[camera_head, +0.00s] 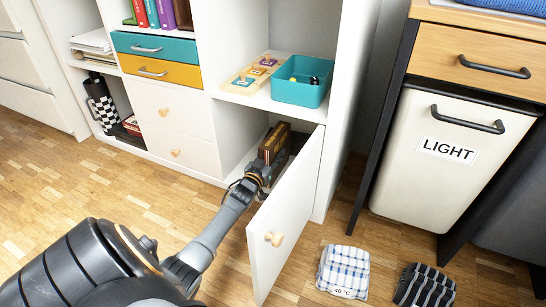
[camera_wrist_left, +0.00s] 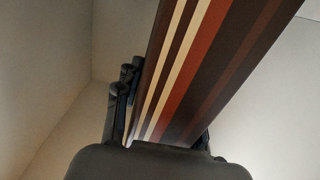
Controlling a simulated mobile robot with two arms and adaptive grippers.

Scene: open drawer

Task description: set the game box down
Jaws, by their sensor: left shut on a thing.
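The game box (camera_head: 274,143) is brown and stands upright inside the lower cabinet compartment, behind the open white door (camera_head: 286,215). In the left wrist view the game box (camera_wrist_left: 205,75) is dark brown with cream and red stripes and fills the upper middle. My left gripper (camera_head: 259,174) reaches into the compartment and is shut on the game box. In the left wrist view one dark finger (camera_wrist_left: 122,98) shows on the box's left side; the other is mostly hidden. Whether the box touches the compartment floor cannot be told. My right gripper is not in view.
The door stands open to the right of my left arm, close to it. A teal bin (camera_head: 302,81) and a wooden puzzle board (camera_head: 252,73) sit on the shelf above. Folded cloths (camera_head: 343,271) lie on the floor at the right.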

